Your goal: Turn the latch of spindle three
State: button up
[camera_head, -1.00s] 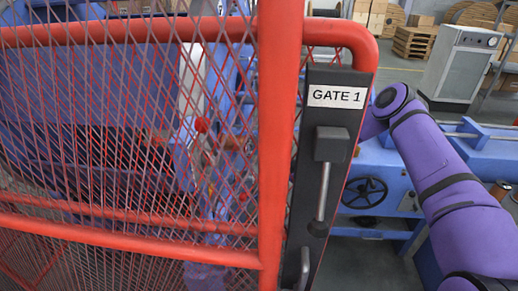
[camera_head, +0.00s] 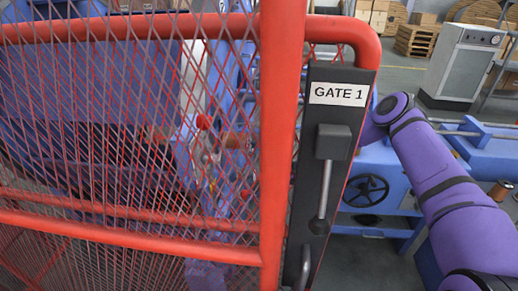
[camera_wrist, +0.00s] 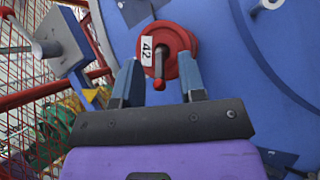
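In the wrist view a round red latch (camera_wrist: 172,38) with a white tag reading 42 sits on a large blue disc (camera_wrist: 230,110). A short dark lever with a red tip sticks out from it toward me. My gripper (camera_wrist: 160,66) is open in front of the latch, with one finger on each side of the lever. I cannot tell whether either finger touches it. No spindle number three shows. In the head view my gripper is not clearly seen; a red knob (camera_head: 204,121) shows through the mesh.
In the head view the red mesh gate (camera_head: 284,130), labelled GATE 1, stands in front, with a dark latch plate (camera_head: 320,180). A handwheel (camera_head: 365,190) is behind it. In the wrist view, red mesh (camera_wrist: 15,90) and a grey block with a handle (camera_wrist: 68,40) are at left.

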jog(key=v, duration=1)
jog(key=shift+d+f, duration=0.25)
jog(key=shift+d, duration=0.05)
